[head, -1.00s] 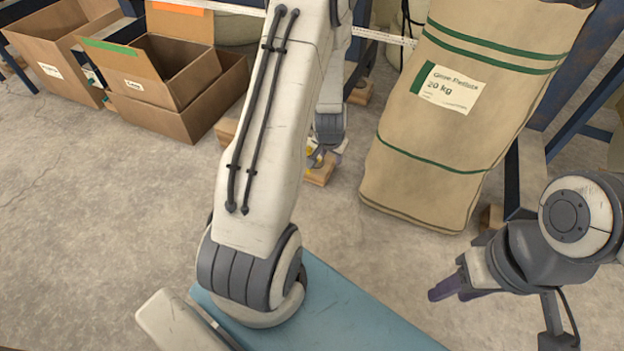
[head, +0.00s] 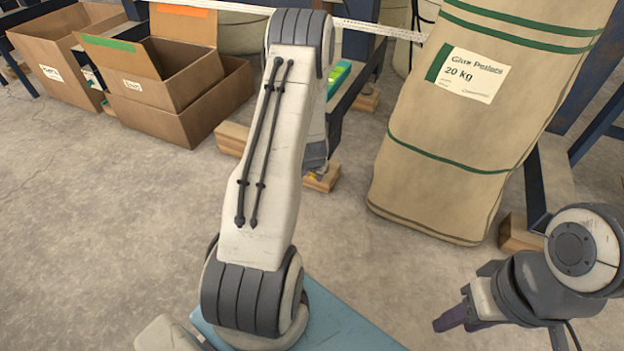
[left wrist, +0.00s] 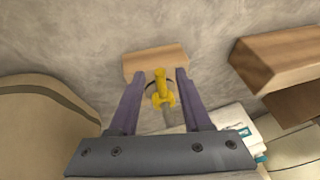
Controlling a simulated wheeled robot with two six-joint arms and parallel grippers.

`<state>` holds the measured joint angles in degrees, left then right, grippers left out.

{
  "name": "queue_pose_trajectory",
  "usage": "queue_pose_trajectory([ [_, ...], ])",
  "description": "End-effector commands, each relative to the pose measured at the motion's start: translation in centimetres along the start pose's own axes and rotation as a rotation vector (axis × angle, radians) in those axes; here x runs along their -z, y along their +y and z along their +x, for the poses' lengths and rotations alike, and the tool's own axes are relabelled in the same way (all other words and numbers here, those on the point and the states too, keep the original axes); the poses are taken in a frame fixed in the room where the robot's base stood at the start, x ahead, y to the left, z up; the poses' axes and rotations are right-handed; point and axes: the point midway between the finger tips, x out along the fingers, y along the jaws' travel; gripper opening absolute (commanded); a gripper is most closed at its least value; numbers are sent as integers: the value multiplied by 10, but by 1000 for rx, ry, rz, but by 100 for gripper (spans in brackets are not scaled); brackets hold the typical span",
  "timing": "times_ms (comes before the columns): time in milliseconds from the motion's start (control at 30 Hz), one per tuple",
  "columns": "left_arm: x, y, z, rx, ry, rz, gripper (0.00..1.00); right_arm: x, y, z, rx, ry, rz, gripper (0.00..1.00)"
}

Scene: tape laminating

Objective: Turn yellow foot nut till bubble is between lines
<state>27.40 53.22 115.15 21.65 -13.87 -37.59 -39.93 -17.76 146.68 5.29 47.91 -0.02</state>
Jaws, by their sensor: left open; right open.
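The yellow foot nut (left wrist: 161,92) shows in the left wrist view on a threaded stem above a wooden block (left wrist: 155,62). My left gripper (left wrist: 159,75) is open, its two purple fingers on either side of the nut with gaps showing. In the head view my own arm hides most of this gripper; only a small piece of yellow (head: 313,176) shows by the wooden block (head: 323,181). My right gripper (head: 455,318) is open and empty at the lower right, well away from the nut. The bubble and its lines are not visible.
A large pellet sack (head: 450,120) stands just right of the block. Cardboard boxes (head: 190,105) sit at the left, and a dark blue frame leg (head: 352,85) rises behind. Another wooden beam (left wrist: 275,60) is close on the wrist view's right. Bare concrete floor lies in front.

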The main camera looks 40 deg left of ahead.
Motion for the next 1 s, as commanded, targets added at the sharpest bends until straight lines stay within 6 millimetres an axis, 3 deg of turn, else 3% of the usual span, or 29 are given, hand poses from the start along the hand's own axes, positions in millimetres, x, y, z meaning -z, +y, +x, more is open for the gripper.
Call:
queue_pose_trajectory([
  [300, 0, 0, 2, 0, -1, 0, 48, 0, 0, 1, 0, 0, 0, 44],
  [433, 0, 0, 2, 0, 0, 0, 0, 0, 0, 1, 0, 0, 0, 44],
  [1000, 0, 0, 2, 0, 0, 0, 0, 0, 0, 1, 0, 0, 0, 44],
])
